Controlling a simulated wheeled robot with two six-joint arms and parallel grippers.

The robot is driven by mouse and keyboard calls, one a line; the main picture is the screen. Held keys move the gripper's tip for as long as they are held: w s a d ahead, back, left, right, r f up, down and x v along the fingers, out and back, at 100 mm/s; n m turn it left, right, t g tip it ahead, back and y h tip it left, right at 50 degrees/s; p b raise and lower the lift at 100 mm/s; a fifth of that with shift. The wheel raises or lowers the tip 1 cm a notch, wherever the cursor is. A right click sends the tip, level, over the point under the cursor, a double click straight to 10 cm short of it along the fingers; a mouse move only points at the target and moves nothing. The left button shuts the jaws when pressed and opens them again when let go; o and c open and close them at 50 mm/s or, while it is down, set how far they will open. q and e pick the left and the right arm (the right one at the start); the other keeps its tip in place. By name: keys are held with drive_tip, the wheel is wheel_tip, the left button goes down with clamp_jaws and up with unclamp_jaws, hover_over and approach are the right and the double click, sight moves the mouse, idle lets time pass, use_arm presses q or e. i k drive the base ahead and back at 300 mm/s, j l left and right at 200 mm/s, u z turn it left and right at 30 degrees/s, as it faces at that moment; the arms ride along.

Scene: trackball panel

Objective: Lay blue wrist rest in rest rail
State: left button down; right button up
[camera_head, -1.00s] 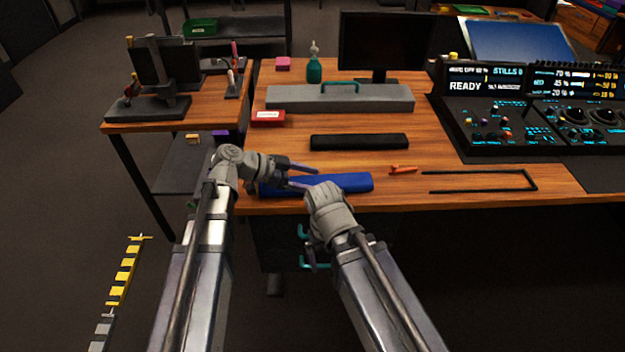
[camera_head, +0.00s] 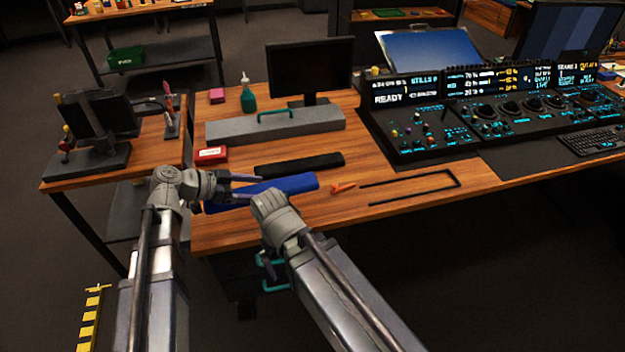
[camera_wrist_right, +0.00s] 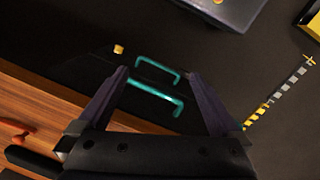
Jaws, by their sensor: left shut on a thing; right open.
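The blue wrist rest (camera_head: 292,184) is a long bar near the front edge of the wooden desk in the head view. My left gripper (camera_head: 255,186) is shut on it at its left part; I cannot tell whether it is lifted off the desk. The rest rail (camera_head: 455,178) is a thin black U-shaped outline on the desk to the right, open toward the left and empty. My right gripper (camera_head: 268,262) hangs in front of the desk edge, pointing down. In the right wrist view its fingers (camera_wrist_right: 156,74) are open and empty, with teal drawer handles beyond them.
A small orange object (camera_head: 342,187) lies between the wrist rest and the rail. A black bar (camera_head: 300,165) lies just behind the wrist rest. A grey case (camera_head: 275,125), a red box (camera_head: 211,154) and the console (camera_head: 425,130) stand farther back.

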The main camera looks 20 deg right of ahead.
sight(411, 186)
drive_tip(key=l, duration=2.4)
